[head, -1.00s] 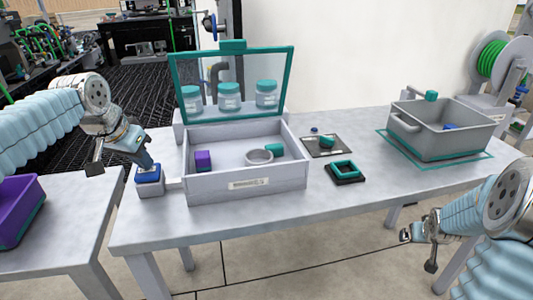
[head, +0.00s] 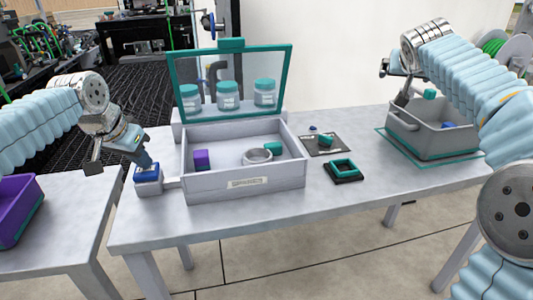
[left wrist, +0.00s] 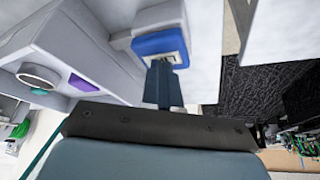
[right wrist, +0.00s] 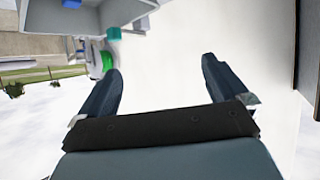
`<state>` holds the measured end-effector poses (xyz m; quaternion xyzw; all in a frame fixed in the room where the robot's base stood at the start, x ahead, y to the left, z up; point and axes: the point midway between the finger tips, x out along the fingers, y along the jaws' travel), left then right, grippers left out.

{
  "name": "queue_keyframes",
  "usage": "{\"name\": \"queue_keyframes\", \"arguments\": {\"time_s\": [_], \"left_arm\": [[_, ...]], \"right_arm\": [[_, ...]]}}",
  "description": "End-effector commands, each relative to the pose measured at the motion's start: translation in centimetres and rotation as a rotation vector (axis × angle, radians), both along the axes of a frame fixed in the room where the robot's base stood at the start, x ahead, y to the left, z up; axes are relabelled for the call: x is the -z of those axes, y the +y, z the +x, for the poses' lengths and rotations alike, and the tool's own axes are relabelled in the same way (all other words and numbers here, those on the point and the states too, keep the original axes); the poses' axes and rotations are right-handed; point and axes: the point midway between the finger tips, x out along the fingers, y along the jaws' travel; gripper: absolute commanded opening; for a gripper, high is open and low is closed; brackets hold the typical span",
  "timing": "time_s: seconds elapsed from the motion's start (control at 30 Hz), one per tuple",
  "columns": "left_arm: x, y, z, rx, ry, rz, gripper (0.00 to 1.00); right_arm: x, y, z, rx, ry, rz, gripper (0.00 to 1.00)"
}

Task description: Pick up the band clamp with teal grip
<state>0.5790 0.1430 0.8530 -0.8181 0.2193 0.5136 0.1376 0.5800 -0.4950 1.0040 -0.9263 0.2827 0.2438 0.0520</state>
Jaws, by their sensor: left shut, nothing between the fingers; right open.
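The band clamp (head: 257,156) is a pale grey ring with a teal grip (head: 273,148) at its right. It lies inside the open grey box (head: 205,185), right of a purple block. It also shows in the left wrist view (left wrist: 38,78). My left gripper (head: 146,161) is shut and empty, its tips at the blue top of a small pale block (head: 149,187) left of the box. Its fingers also show in the left wrist view (left wrist: 161,68). My right gripper (right wrist: 160,65) is open and empty, up near the grey tote, partly hidden by my arm in the head view.
The box's teal-framed clear lid (head: 230,75) stands raised, with several teal-capped jars (head: 228,98) behind it. The grey tote (head: 430,140) stands at the table's right end.

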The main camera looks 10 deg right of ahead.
Motion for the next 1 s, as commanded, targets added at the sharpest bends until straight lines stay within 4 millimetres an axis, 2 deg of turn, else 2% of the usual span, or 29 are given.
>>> {"name": "queue_keyframes", "arguments": {"time_s": [0.03, 0.07, 0.1, 0.17, 0.2, 0.3, 0.4, 0.5, 0.6, 0.9, 1.0], "left_arm": [[0.1, 0.0, 0.0, 0.000, 0.002, 0.001, 0.00], [0.1, 0.0, 0.0, 0.000, 0.002, 0.001, 0.00], [0.1, 0.0, 0.0, 0.000, 0.002, 0.001, 0.00], [0.1, 0.0, 0.0, 0.000, 0.002, 0.001, 0.00], [0.1, 0.0, 0.0, 0.000, 0.002, 0.001, 0.00], [0.1, 0.0, 0.0, 0.000, 0.002, 0.001, 0.00], [0.1, 0.0, 0.0, 0.000, 0.002, 0.001, 0.00], [0.1, 0.0, 0.0, 0.000, 0.002, 0.001, 0.00], [0.1, 0.0, 0.0, 0.000, 0.002, 0.001, 0.00], [0.1, 0.0, 0.0, 0.000, 0.002, 0.001, 0.00], [0.1, 0.0, 0.0, 0.000, 0.002, 0.001, 0.00]], "right_arm": [[0.8, 5.1, 1.6, -0.039, 0.041, 0.064, 1.00], [1.4, 8.2, 2.2, -0.056, 0.072, 0.106, 1.00], [2.1, 12.2, 2.6, -0.077, 0.118, 0.156, 1.00], [3.1, 18.0, 2.6, -0.104, 0.191, 0.221, 1.00], [3.7, 21.6, 2.2, -0.120, 0.243, 0.256, 1.00], [4.9, 29.2, 0.3, -0.148, 0.366, 0.315, 1.00], [5.6, 34.6, -1.9, -0.163, 0.467, 0.342, 1.00], [6.1, 37.8, -3.8, -0.168, 0.537, 0.351, 1.00], [6.7, 39.2, -4.6, -0.169, 0.573, 0.351, 1.00], [11.5, 38.6, -3.1, -0.167, 0.583, 0.352, 1.00], [12.4, 38.4, -2.7, -0.166, 0.582, 0.352, 1.00]]}}
